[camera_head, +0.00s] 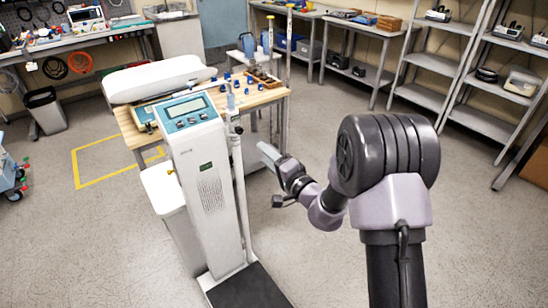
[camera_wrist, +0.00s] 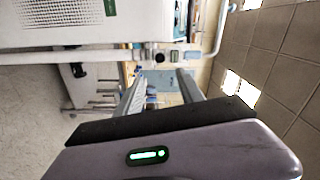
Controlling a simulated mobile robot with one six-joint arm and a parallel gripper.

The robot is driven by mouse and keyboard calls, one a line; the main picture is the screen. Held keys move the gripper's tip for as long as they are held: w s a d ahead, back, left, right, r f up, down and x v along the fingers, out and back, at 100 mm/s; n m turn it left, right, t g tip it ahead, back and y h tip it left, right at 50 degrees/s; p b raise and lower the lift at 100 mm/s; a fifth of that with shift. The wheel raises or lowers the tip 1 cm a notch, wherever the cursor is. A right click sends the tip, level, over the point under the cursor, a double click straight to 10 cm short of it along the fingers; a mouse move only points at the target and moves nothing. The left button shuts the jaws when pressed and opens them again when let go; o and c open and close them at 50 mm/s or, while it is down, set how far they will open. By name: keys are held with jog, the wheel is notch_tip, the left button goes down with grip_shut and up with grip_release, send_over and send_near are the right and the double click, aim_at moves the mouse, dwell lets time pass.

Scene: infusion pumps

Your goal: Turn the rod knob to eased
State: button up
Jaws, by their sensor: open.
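The white upright rod (camera_head: 240,190) stands along the right side of the tall white device (camera_head: 208,165) with a blue panel. A small dark knob (camera_head: 238,129) shows near the rod's top. In the wrist view the rod (camera_wrist: 90,57) runs sideways, and the dark knob (camera_wrist: 160,57) sits on it just beyond the fingertips. My gripper (camera_head: 266,152) is to the right of the rod, apart from it. In the wrist view my gripper (camera_wrist: 160,76) is open and empty, its fingers to either side of the knob in the picture. The knob's setting is too small to read.
A wooden table (camera_head: 262,100) with small blue items stands behind the device. A black base plate (camera_head: 248,288) is on the floor in front. Shelves line the back right; the floor between is clear.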

jog(key=v, duration=0.4)
jog(key=shift+s+d, duration=0.1)
